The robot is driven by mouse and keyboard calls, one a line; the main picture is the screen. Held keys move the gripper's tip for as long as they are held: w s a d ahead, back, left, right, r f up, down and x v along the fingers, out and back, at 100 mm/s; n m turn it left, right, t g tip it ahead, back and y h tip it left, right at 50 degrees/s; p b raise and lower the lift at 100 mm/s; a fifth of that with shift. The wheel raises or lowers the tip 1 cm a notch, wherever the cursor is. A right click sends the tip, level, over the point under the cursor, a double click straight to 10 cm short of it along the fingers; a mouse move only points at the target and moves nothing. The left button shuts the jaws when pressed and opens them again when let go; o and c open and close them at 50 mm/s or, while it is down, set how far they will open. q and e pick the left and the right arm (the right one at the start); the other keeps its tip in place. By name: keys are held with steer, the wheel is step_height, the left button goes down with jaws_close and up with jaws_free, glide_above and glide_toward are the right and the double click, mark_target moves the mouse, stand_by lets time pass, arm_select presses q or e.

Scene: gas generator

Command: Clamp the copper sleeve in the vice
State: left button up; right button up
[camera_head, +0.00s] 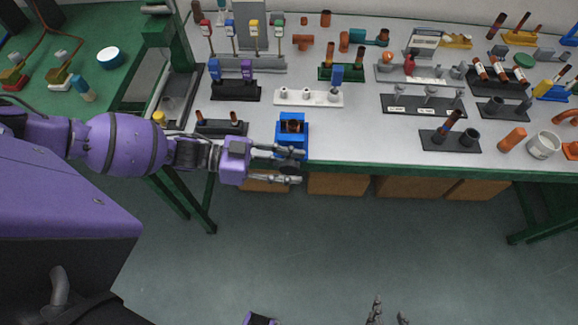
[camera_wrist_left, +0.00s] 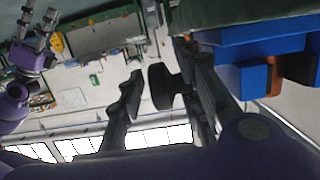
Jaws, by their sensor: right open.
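The blue vice (camera_head: 292,142) stands at the table's front edge in the head view. The copper sleeve (camera_head: 292,126) sits upright between its jaws; whether they press on it I cannot tell. My left gripper (camera_head: 289,166) is at the vice's front, its fingers spread. In the left wrist view a dark round knob (camera_wrist_left: 160,87) of the blue vice (camera_wrist_left: 262,38) lies between those fingers, with a small gap at the left finger. My right gripper (camera_head: 386,314) is open and empty over the floor, at the bottom of the head view. It also shows in the left wrist view (camera_wrist_left: 40,32).
A black stand with copper pieces (camera_head: 220,124) is left of the vice. A white holder (camera_head: 309,97) stands behind it. A dark stand with a tilted tube (camera_head: 450,140) is to the right. The table is clear between vice and that stand. Cardboard boxes (camera_head: 338,184) are below.

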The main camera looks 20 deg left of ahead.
arm_select(q)
steer(key=v, duration=1.2)
arm_select(e)
steer(key=shift+s, duration=0.1)
steer(key=shift+f, duration=0.1)
